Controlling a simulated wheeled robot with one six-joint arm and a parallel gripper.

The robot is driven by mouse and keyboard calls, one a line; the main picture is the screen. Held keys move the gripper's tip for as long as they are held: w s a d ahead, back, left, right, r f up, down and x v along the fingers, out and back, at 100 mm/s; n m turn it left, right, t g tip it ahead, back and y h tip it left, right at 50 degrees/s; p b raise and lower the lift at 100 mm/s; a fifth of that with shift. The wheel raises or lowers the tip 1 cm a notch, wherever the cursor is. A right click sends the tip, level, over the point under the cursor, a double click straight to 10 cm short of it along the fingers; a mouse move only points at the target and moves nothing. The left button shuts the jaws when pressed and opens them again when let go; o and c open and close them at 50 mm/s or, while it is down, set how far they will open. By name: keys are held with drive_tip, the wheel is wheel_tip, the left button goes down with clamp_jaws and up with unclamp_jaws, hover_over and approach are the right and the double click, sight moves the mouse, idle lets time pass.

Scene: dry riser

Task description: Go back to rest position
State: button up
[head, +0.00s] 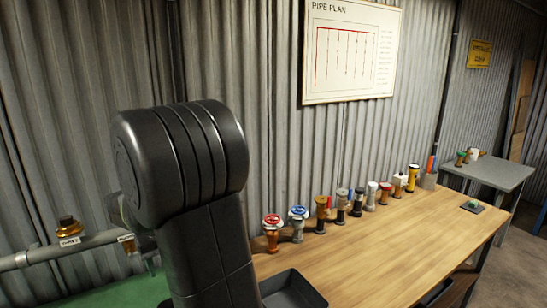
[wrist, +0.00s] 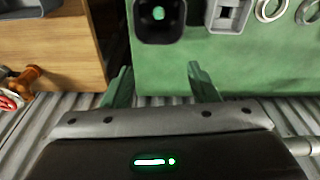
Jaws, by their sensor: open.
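In the wrist view my gripper (wrist: 162,84) is open, its two green-grey fingers spread apart with nothing between them. It is over the edge of a green surface (wrist: 255,75), beside corrugated metal. In the head view my dark arm fills the left centre and hides part of the wall and the bench. My gripper cannot be made out in that view.
A wooden bench (head: 400,240) carries a row of several fittings, including a red-topped one (head: 272,232), and a dark tray (head: 290,292). A pipe (head: 75,248) with a brass fitting (head: 68,230) runs at left. Rings (wrist: 272,10) lie on the green surface.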

wheel_tip(320, 180, down, 16)
drive_tip(key=b, duration=1.1)
drive_tip(key=shift+s+f, duration=0.1)
